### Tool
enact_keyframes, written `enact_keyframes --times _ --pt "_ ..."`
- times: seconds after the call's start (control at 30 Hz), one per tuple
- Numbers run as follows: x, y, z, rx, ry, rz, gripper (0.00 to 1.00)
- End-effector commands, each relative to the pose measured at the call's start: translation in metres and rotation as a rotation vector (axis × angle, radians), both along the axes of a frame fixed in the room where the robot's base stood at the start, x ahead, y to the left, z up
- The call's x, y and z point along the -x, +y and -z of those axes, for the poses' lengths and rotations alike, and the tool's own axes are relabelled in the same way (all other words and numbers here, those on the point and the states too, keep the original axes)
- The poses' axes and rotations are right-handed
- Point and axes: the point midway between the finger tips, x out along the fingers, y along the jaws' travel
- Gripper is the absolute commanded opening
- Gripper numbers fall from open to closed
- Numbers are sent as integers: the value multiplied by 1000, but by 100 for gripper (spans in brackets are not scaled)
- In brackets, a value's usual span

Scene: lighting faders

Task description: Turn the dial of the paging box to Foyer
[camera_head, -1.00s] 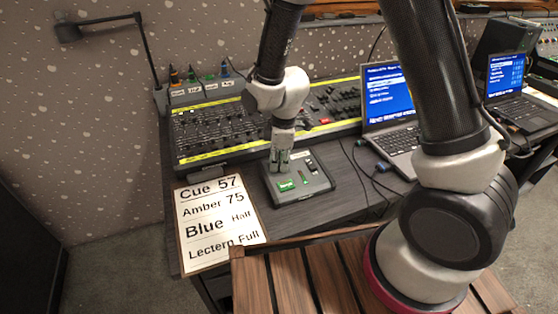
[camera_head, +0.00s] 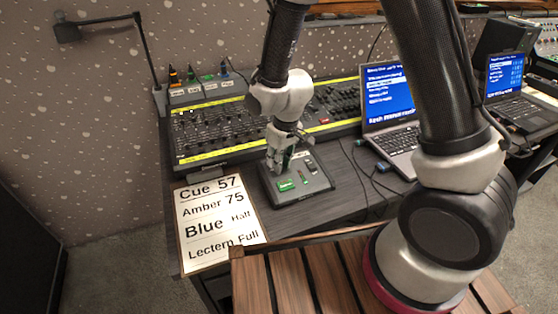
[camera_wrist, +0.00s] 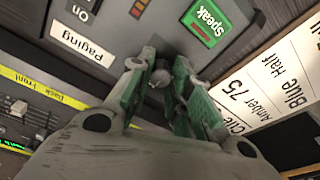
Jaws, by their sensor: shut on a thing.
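The paging box (camera_head: 318,183) is a dark grey box with a sloped top on the desk. In the wrist view, its panel (camera_wrist: 150,22) shows a "Paging" label (camera_wrist: 82,45), an "ON" switch and a green "Speak" button (camera_wrist: 206,22). My gripper (camera_head: 276,168) is at the left rear part of the box. In the wrist view, my gripper (camera_wrist: 160,75) is shut on a small grey knob, the dial (camera_wrist: 160,78), between its green-padded fingertips. The fingers hide most of the dial, and I cannot read its pointer or position labels.
A cue sheet (camera_head: 215,222) lies left of the box at the desk's front. A long fader desk (camera_head: 210,133) with yellow strips stands behind. A laptop (camera_head: 392,105) and loose cables are to the right. A wooden slatted surface (camera_head: 300,280) is in front.

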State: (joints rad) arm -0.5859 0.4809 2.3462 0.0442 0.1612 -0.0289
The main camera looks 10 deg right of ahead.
Motion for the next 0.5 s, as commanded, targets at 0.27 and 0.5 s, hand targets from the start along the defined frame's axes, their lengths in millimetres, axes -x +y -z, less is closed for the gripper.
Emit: enact_keyframes --times 0.27,0.5 --pt "-2 1 -1 -14 -3 89 0" --pt "-2 1 -1 -17 -3 109 0"
